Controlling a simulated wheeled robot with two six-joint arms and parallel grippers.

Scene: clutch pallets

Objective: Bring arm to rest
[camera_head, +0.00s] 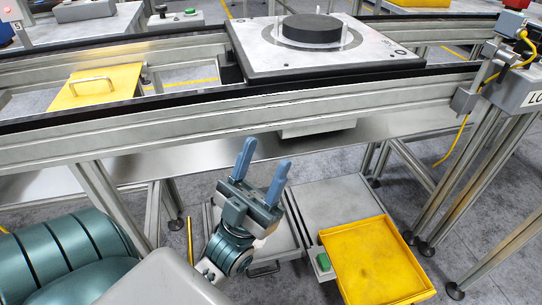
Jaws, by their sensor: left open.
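My left gripper (262,172) shows in the lower middle of the head view, in front of the conveyor frame. Its two blue fingers point up and stand apart, with nothing between them. The pallet (350,62) lies on the conveyor above and beyond it, well apart from the fingers. A dark round disc (311,29) sits on the pallet between thin upright pins. My right gripper is not in view.
The conveyor's metal rail (180,133) runs across the view. A yellow tray (378,262) is at lower right, beside a grey box top with a green button (323,262). A yellow panel with a handle (97,86) is at left. A sensor post (480,75) stands at right.

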